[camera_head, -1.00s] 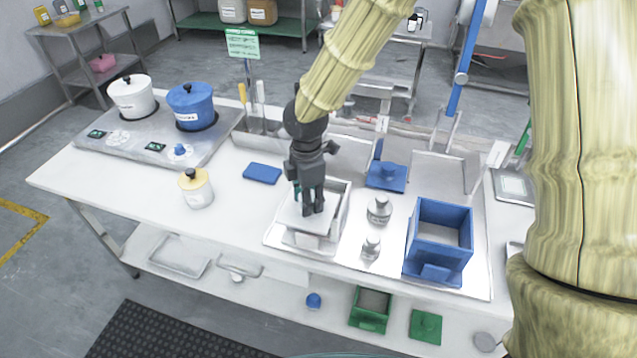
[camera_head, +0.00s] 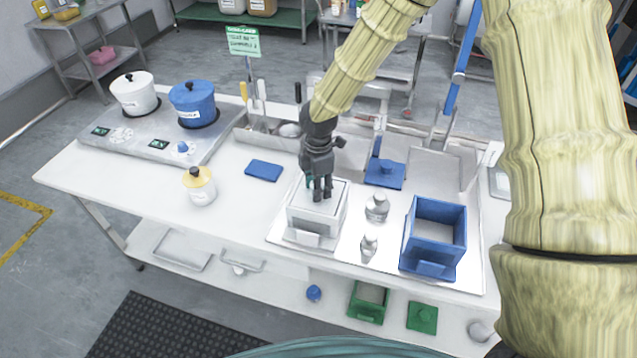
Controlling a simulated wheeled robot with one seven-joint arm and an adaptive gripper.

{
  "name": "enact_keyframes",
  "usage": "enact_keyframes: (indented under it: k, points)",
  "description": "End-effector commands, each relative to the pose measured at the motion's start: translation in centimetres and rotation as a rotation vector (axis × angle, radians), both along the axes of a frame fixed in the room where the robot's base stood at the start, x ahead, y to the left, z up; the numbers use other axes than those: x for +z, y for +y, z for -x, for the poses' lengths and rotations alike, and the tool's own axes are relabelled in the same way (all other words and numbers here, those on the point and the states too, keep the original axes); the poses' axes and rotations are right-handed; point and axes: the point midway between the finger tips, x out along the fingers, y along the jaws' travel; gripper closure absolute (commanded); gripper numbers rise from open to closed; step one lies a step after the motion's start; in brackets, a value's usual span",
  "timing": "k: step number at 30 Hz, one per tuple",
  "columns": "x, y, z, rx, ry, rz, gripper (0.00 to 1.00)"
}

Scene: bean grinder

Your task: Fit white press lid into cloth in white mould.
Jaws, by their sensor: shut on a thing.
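The white mould (camera_head: 301,222) is a square box on the steel tray, left of the blue mould. The white press lid (camera_head: 330,211) shows as a flat pale square at the mould's top, inside the rim. My gripper (camera_head: 322,192) is above it, pointing down, its fingers shut on the lid's handle, which the fingers hide. I cannot tell how deep or how level the lid sits. The cloth cannot be made out under the lid.
A blue mould (camera_head: 436,238) and blue lid (camera_head: 386,173) stand to the right. Metal weights (camera_head: 376,208) stand between the moulds. A blue sponge (camera_head: 264,170) and yellow-lidded jar (camera_head: 199,187) are to the left. A hob (camera_head: 150,145) bears two pots. The front-left table top is clear.

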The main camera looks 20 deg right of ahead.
Motion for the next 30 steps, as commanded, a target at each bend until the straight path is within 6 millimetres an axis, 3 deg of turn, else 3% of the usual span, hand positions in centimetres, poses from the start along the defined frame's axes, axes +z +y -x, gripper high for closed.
enact_keyframes:
  k: [12, 13, 16, 17, 30]
  points:
    - [-0.52, 0.01, 0.0, 0.0, -0.001, 0.0, 0.91]
    - [-0.55, 0.01, 0.01, 0.0, -0.001, 0.0, 0.61]
    - [-0.5, 0.01, 0.0, 0.0, -0.001, 0.0, 0.43]
    - [-0.49, 0.01, 0.0, 0.0, -0.001, 0.0, 0.41]
    - [0.17, -0.02, -0.05, -0.001, -0.002, 0.0, 0.41]
